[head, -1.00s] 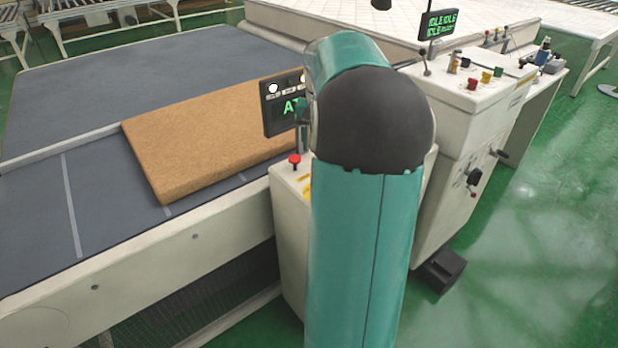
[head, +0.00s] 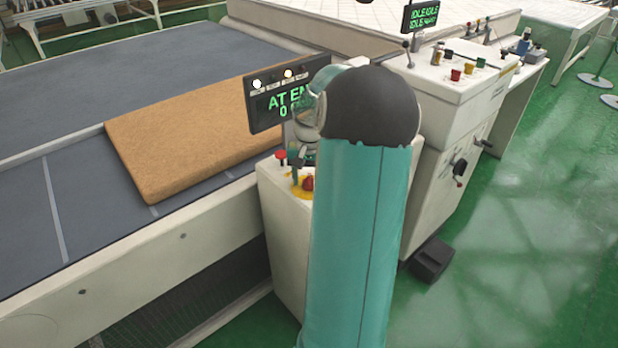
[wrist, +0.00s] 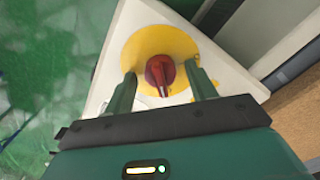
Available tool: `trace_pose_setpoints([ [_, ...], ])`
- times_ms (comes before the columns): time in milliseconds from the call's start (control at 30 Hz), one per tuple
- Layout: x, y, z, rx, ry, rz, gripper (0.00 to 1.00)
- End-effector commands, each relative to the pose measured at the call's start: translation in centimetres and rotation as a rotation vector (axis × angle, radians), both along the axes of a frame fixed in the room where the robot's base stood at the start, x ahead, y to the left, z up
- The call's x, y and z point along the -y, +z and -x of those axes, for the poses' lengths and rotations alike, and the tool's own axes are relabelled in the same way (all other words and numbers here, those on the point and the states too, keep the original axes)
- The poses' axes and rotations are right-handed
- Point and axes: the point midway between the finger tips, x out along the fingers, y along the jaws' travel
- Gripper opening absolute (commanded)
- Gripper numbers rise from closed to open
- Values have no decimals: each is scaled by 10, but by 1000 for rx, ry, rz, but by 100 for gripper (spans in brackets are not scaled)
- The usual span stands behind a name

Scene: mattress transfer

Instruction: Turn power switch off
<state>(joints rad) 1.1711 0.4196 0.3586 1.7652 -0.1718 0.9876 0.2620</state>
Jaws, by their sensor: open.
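The power switch is a red rotary knob (wrist: 160,72) on a round yellow plate (wrist: 150,42), set in the white top of a control box (wrist: 120,30). In the head view the red knob (head: 307,184) shows beside my arm, with part of the yellow plate (head: 297,191). My gripper (wrist: 160,70) is open, with one finger on each side of the knob. A gap shows between each finger and the knob, so it is not gripped. In the head view my arm hides much of the box top.
A red push button (head: 281,155) stands on the same box, below a black display (head: 288,100) with green text. A brown mattress slab (head: 190,150) lies on the grey conveyor (head: 40,210) at left. A second white console (head: 440,100) stands at right.

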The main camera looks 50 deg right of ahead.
Motion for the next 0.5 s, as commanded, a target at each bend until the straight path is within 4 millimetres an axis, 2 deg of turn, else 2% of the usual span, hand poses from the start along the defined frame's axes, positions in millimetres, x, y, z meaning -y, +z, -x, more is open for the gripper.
trace_pose_setpoints([
  [267, 0, -1, 0, 0, 1, 0, 54],
  [400, 0, -1, 0, 0, 1, 0, 27],
  [500, 0, -1, 0, 0, 1, 0, 12],
])
